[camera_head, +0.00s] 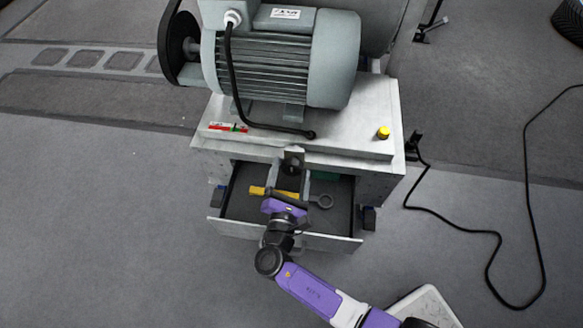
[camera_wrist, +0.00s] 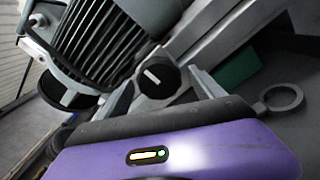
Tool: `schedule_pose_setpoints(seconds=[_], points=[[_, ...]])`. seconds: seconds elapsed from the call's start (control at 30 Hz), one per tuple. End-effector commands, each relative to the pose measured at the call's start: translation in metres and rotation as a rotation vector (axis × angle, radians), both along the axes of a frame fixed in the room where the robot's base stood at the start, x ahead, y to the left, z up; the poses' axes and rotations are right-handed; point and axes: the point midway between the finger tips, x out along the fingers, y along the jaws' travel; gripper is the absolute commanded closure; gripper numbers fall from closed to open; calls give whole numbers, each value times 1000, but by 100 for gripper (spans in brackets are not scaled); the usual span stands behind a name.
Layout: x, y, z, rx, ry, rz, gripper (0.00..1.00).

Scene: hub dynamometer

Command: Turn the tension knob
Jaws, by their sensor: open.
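The tension knob (camera_head: 293,158) is a dark knob on the front edge of the grey machine cabinet, above the open drawer. My gripper (camera_head: 290,174) is open in front of the knob, one finger to each side. In the wrist view the fingers also lie left and right of the knob, and nothing is held between them. I cannot tell whether either finger touches the knob.
The open drawer (camera_head: 234,213) below holds a yellow-handled tool (camera_head: 258,190), a ring-ended tool (camera_head: 325,201) and a green item (camera_head: 325,176).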

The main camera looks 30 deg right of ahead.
Motion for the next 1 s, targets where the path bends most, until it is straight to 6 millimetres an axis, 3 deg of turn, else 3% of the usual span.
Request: schedule_pose_setpoints(seconds=[0.4,1.0], points=[[-49,36,1,0,0,1,23],[-55,39,0,0,0,0,23]])
